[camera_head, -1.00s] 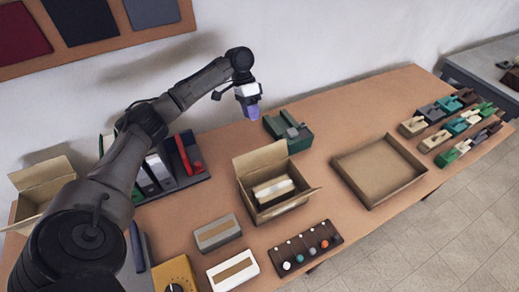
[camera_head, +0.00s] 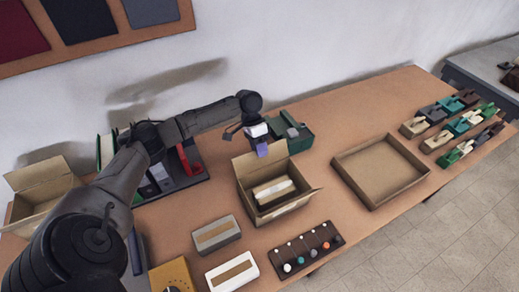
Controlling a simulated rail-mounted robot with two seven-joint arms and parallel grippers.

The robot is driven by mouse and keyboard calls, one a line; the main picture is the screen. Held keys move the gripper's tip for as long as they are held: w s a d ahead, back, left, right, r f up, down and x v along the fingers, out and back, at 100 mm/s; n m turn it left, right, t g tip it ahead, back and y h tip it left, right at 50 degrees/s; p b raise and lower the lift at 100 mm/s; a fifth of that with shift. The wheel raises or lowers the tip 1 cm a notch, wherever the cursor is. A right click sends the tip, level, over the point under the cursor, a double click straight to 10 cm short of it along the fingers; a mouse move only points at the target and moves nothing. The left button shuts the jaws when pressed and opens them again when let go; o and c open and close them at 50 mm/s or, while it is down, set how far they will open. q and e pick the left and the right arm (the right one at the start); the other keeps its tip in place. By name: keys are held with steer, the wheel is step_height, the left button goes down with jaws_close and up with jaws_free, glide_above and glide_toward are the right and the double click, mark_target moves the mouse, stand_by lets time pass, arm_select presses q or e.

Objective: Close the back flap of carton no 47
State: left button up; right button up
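An open carton (camera_head: 270,187) stands in the middle of the table, with a pale box (camera_head: 273,191) inside. Its back flap (camera_head: 272,159) stands up and a side flap sticks out to the right. I cannot read a number on it. A second open carton (camera_head: 40,186) is at the far left, partly hidden by my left arm. My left gripper (camera_head: 262,149) points down at the upper edge of the back flap, its purple tip in front of or against it. I cannot tell whether it touches or how its fingers stand. My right gripper is out of view.
A green device (camera_head: 290,131) sits close behind the carton. A shallow tray (camera_head: 380,172) is to the right. A peg board (camera_head: 306,249), two boxes (camera_head: 216,233) (camera_head: 232,272) and a yellow device (camera_head: 173,275) lie in front.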

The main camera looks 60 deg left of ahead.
arm_select(q)
steer(key=shift+d+f, duration=0.1)
jaws_close()
stand_by(0.3)
